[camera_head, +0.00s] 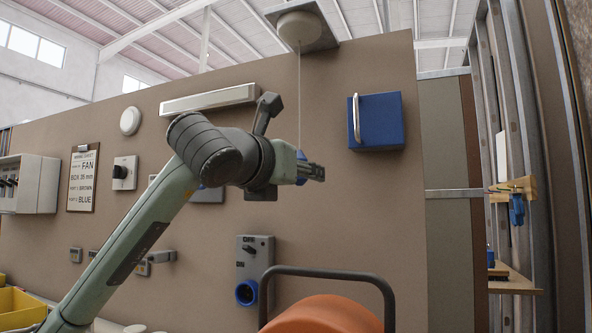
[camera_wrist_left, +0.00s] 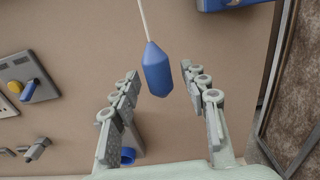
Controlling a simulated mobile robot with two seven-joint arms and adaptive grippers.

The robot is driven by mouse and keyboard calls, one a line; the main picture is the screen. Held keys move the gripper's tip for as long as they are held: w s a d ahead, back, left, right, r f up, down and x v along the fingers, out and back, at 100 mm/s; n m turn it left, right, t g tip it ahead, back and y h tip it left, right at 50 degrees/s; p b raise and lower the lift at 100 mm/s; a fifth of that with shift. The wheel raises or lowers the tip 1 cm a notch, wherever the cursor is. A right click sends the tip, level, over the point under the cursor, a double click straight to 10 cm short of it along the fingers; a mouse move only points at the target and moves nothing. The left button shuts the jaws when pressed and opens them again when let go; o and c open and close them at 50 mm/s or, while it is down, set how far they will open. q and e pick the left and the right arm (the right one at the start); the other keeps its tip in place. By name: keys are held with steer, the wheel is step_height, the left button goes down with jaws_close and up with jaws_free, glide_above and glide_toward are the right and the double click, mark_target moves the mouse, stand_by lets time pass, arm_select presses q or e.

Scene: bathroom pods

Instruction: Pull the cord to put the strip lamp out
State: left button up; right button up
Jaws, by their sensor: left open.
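A thin pale cord (camera_head: 299,95) hangs from a round white ceiling switch (camera_head: 300,26) in the head view. A blue faceted pull (camera_wrist_left: 157,70) is on its lower end in the left wrist view. My left gripper (camera_head: 316,172) is open around this level, with the pull between its two fingers and a gap on each side. In the head view the gripper largely hides the pull. The long strip lamp (camera_head: 210,99) is on the brown wall, left of the cord. It looks pale, and I cannot tell whether it is lit. My right gripper is not in view.
A blue box (camera_head: 378,122) with a metal handle is on the wall to the right of the cord. A grey switched socket (camera_head: 254,262) is below my gripper. An orange rounded object (camera_head: 325,315) with a dark bar handle stands in the foreground. A yellow bin (camera_head: 22,306) is at lower left.

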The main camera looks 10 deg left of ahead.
arm_select(q)
steer(key=s+a+b, duration=0.1)
steer(key=s+b, duration=0.2)
steer(key=s, duration=0.4)
steer(key=shift+s+a, duration=0.25)
steer(key=shift+s, duration=0.05)
stand_by(0.4)
